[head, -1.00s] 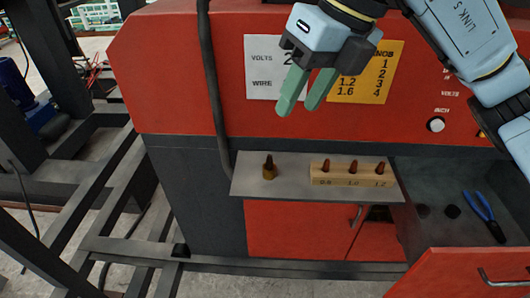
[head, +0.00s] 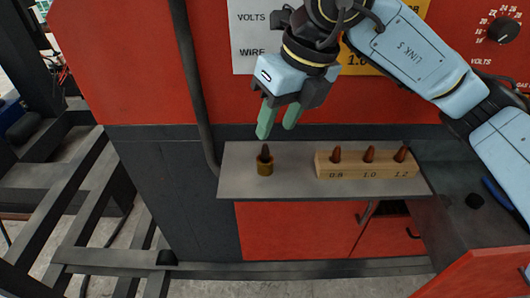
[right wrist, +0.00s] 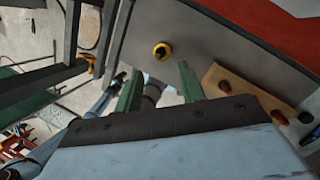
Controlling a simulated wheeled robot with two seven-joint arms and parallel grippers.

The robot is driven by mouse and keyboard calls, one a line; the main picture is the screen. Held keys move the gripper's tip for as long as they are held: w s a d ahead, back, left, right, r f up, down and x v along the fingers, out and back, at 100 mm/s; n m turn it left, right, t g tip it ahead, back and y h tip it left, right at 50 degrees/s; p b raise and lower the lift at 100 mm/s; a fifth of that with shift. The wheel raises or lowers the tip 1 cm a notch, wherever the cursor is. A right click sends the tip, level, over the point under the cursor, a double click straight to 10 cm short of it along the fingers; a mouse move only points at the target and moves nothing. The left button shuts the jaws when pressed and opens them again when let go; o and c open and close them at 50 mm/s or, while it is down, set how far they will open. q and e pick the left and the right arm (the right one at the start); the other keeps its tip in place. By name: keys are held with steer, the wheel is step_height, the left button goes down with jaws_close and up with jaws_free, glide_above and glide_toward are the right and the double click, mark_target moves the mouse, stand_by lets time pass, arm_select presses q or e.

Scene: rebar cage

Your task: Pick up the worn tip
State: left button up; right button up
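The worn tip (head: 265,151) is a dark pointed piece standing upright in a small brass-coloured holder (head: 265,168) on the left part of the grey shelf (head: 290,187). In the right wrist view the tip (right wrist: 160,50) shows from above, ahead of the fingers and between their lines. My right gripper (head: 277,130) has green fingers, spread apart and empty. In the head view it hangs just above and slightly right of the tip, apart from it.
A wooden block (head: 370,172) marked 0.8, 1.0 and 1.2 holds three copper-coloured tips on the shelf, right of the holder. A dark cable (head: 190,90) runs down the red machine at the left. An open drawer (head: 470,270) with blue pliers (head: 497,196) lies at the right.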

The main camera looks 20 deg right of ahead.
mark_target(265, 156)
steer(key=shift+p+x, duration=0.6)
steer(key=shift+x, duration=2.6)
steer(key=shift+r, duration=0.1)
steer(key=shift+c, duration=0.3)
steer(key=shift+w, duration=0.1)
jaws_close()
